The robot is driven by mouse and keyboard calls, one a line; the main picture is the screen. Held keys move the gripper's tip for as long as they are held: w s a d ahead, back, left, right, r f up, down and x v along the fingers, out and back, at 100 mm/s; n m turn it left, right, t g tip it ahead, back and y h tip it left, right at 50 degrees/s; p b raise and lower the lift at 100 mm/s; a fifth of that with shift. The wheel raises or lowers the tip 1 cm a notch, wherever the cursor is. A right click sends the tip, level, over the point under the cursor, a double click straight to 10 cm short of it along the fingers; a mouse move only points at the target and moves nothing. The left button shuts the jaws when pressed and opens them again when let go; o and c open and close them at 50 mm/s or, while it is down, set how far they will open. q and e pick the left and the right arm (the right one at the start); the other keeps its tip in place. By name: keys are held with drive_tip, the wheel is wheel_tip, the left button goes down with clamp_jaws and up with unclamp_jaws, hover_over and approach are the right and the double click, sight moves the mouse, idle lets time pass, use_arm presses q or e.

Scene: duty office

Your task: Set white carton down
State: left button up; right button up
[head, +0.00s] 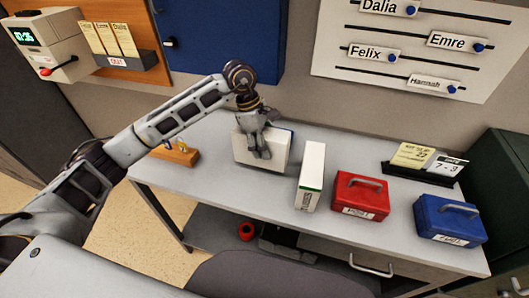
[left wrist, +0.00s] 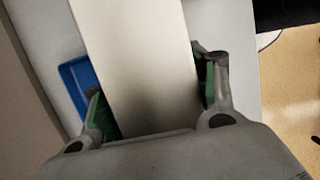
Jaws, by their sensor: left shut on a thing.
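The white carton (head: 243,149) is upright at the back left part of the grey desk (head: 218,193). My left gripper (head: 260,152) reaches over it from above and is shut on it. In the left wrist view the carton (left wrist: 138,60) fills the space between the two green-padded fingers (left wrist: 155,105). Whether its bottom touches the desk is hard to tell. My right gripper is not in view.
A second white box with a green band (head: 311,172) stands just right of the carton. Farther right are a red cash box (head: 360,199) and a blue one (head: 448,222). A wooden block (head: 177,154) lies left. A blue thing (left wrist: 75,82) shows beside the carton. The desk's front left is clear.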

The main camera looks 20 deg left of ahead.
use_arm(q)
drive_tip(key=shift+f, duration=0.7)
wheel_tip(320, 180, down, 2)
drive_tip(key=shift+f, duration=0.25)
drive_tip(key=o, duration=1.2)
drive_tip(key=shift+o, duration=0.5)
drive_tip(key=shift+a+r, duration=0.15)
drive_tip(key=shift+r, duration=0.35)
drive_tip(key=v, duration=1)
drive_tip(key=shift+a+r, duration=0.2)
drive_tip(key=shift+r, duration=0.3)
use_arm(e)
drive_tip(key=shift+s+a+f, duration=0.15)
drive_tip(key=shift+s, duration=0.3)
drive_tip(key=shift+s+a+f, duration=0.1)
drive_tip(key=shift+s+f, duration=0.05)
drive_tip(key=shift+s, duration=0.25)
